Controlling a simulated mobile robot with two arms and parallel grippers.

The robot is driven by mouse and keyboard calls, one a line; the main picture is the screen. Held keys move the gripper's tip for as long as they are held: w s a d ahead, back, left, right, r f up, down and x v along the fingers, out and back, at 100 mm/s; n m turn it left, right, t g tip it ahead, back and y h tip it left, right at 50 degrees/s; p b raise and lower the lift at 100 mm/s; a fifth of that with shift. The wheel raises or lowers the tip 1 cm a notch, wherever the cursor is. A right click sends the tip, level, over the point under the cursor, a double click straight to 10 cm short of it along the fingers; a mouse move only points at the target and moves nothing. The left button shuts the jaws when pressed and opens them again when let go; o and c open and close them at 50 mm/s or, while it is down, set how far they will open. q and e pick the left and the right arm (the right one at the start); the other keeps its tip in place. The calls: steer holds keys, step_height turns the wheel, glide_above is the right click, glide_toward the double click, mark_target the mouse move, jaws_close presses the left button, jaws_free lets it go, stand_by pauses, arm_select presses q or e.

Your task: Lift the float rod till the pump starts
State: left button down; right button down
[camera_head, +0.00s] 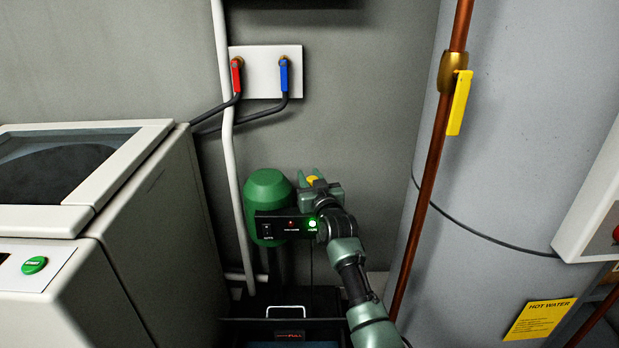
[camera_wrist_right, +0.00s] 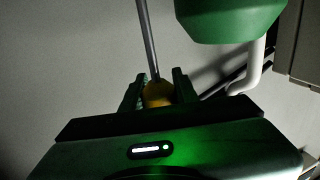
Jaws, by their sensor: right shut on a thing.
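My right gripper (camera_head: 310,182) is beside the green pump (camera_head: 268,188), shut on the yellow knob (camera_head: 313,180) of the float rod. In the right wrist view its two fingers (camera_wrist_right: 159,88) stand on either side of the yellow knob (camera_wrist_right: 158,94), and the grey float rod (camera_wrist_right: 147,40) runs from it towards the top edge. The green pump housing (camera_wrist_right: 230,18) shows there too. The black control box (camera_head: 272,224) on the pump has a bright green lamp (camera_head: 313,224) and a dim red one. The rod's lower end is hidden. My left gripper is out of view.
A white washer (camera_head: 120,250) stands left, a grey hot water tank (camera_head: 510,150) right. A copper pipe (camera_head: 427,190) with a yellow lever (camera_head: 459,103) and a white pipe (camera_head: 229,150) flank the arm.

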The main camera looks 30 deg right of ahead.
steer(key=c, duration=1.1)
jaws_free()
steer(key=shift+o, duration=0.2)
steer(key=shift+s, duration=0.2)
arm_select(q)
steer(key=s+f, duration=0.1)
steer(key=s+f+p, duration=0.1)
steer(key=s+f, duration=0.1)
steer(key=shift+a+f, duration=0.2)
arm_select(e)
steer(key=s+a, duration=0.1)
steer(key=s, duration=0.6)
steer(key=shift+s+a, duration=0.2)
steer(key=shift+a, duration=0.05)
